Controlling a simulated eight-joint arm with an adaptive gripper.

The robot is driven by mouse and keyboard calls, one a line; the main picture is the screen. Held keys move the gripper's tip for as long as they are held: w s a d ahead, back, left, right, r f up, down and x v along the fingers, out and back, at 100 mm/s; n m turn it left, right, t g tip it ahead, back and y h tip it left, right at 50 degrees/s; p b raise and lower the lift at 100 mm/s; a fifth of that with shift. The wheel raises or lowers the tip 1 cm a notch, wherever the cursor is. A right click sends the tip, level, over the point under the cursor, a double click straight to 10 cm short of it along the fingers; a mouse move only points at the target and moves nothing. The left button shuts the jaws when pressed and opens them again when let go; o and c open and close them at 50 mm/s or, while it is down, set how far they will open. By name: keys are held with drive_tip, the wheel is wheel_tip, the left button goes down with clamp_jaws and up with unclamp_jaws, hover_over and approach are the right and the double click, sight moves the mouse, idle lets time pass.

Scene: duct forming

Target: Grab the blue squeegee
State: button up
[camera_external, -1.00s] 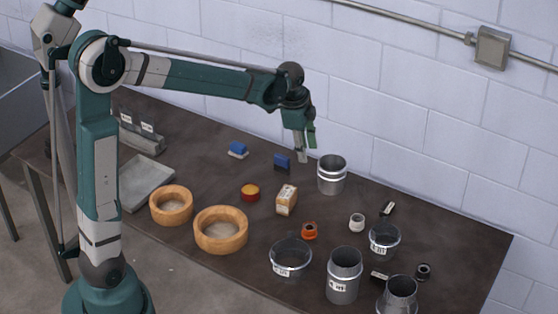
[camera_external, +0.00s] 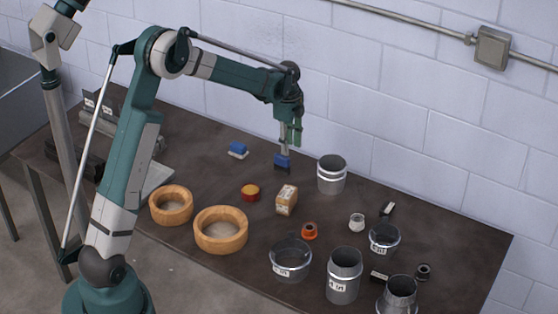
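A dark blue block-shaped item (camera_external: 282,164), which looks like the blue squeegee, is on the dark table below my gripper. My gripper (camera_external: 287,149) points down over it, with its fingertips at or just above its top edge. I cannot tell whether they touch it or whether the fingers are open or shut. A second blue item (camera_external: 238,150) with a pale base lies on the table to the left, apart from the gripper.
A metal cylinder (camera_external: 331,175) stands close to the right of the gripper. A cardboard box (camera_external: 286,201) and a red-and-yellow round item (camera_external: 250,193) are nearer the front. Two wooden rings (camera_external: 221,230) lie front left. Several metal duct pieces (camera_external: 344,277) crowd the right.

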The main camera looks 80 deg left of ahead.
sight(282, 156)
drive_tip(key=shift+m, duration=0.3)
drive_tip(key=a+f, duration=0.2)
drive_tip(key=s+a+f, duration=0.1)
drive_tip(key=a+f, duration=0.1)
drive_tip(key=a, duration=0.1)
drive_tip(key=shift+s+f, duration=0.2)
drive_tip(key=shift+f, duration=0.1)
drive_tip(key=shift+f, duration=1.15)
drive_tip(key=shift+f, duration=0.15)
drive_tip(key=shift+a+f, duration=0.15)
drive_tip(key=shift+f, duration=2.35)
clamp_jaws()
